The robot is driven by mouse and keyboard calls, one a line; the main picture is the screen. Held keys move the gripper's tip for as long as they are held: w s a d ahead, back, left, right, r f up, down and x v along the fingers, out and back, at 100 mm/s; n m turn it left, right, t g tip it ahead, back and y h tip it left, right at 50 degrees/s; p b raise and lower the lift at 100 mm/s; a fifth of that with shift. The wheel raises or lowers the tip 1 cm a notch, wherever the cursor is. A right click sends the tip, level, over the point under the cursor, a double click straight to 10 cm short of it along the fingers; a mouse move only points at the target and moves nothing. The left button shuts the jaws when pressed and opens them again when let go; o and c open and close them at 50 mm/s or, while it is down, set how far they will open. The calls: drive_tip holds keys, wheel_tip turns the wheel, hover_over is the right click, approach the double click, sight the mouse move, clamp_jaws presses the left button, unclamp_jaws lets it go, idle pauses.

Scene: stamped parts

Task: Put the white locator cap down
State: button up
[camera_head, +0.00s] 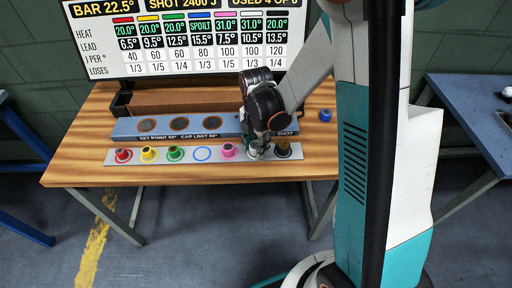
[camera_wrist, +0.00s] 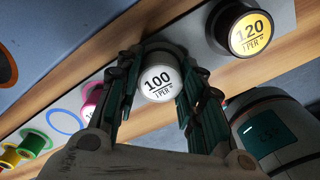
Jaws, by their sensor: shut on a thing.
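The white locator cap (camera_wrist: 157,79) has a face reading "100 J PER °" and sits between my fingertips in the wrist view. My gripper (camera_wrist: 158,92) is shut on it, one finger on each side. In the head view my gripper (camera_head: 258,143) points down over the grey strip (camera_head: 200,165), between the pink cap (camera_head: 227,150) and the dark cap (camera_head: 283,150). A little of the white cap (camera_head: 252,153) shows under my fingers there. I cannot tell whether it touches the strip; its underside is hidden.
Red (camera_head: 123,155), yellow (camera_head: 148,154) and green (camera_head: 175,153) caps stand on the strip's left. The blue ring (camera_head: 202,153) is empty. A blue cap (camera_head: 325,115) stands on the wooden table at right. A blue-grey fixture (camera_head: 160,126) lies behind the strip, before a large sign (camera_head: 190,40).

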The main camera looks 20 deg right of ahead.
drive_tip(key=shift+f, duration=0.1)
drive_tip(key=o, duration=1.1)
drive_tip(key=shift+f, duration=0.1)
wheel_tip(320, 180, up, 12)
drive_tip(key=p, duration=0.5)
wheel_tip(320, 180, up, 10)
drive_tip(key=m+t, duration=0.3)
drive_tip(key=m, duration=0.7)
hover_over(256, 145)
drive_tip(key=s, duration=0.6)
drive_tip(key=shift+s+r+m+t, duration=0.8)
drive_tip(key=shift+s+m, duration=0.7)
drive_tip(key=shift+m, duration=0.75)
drive_tip(key=shift+s+r+m+t, duration=0.75)
drive_tip(key=shift+s+m, duration=0.7)
drive_tip(key=shift+m, duration=0.75)
drive_tip(key=shift+s+r+m+t, duration=0.55)
drive_tip(key=shift+s+r+m, duration=0.4)
drive_tip(key=shift+s+m, duration=0.95)
drive_tip(key=shift+w+m, duration=0.35)
drive_tip(key=shift+w, duration=0.05)
